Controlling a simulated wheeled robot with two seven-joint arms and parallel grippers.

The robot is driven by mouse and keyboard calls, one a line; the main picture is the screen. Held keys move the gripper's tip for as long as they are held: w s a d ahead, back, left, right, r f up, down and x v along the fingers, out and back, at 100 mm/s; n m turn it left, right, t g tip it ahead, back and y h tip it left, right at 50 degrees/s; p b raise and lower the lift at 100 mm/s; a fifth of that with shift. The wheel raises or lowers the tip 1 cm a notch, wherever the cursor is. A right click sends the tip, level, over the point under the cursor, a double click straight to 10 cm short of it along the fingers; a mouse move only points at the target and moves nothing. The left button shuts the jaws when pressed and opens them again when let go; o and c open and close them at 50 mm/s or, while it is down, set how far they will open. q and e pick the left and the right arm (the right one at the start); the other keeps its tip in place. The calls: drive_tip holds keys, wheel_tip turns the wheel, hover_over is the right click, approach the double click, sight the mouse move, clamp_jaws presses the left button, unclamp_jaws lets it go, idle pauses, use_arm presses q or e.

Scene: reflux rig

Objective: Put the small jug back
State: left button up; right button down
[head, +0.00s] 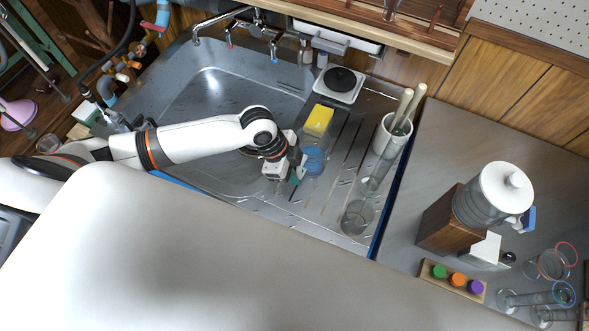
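My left gripper (296,172) is over the ribbed drainboard of the sink, its fingertips close beside a small blue, round-topped item (314,160). This item may be the small jug, but its shape is too small to be sure. I cannot tell whether the fingers touch it or are closed on it. A clear glass vessel (357,217) stands on the drainboard near its front right. My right gripper is not in view; a large white part of my own body covers the lower left and middle.
A yellow sponge (318,120) lies behind the gripper. On the right counter are a lidded glass pot (492,196), a rack with coloured stoppers (457,279) and several glass vessels.

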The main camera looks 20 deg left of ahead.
use_arm(q)
drive_tip(key=shift+o, duration=0.7)
drive_tip(key=shift+r, duration=0.1)
drive_tip(key=shift+r, duration=0.2)
drive_tip(key=v, duration=1.1)
drive_tip(key=shift+a+r, duration=0.25)
drive_tip(key=shift+r, duration=0.05)
drive_tip(key=shift+s, duration=0.15)
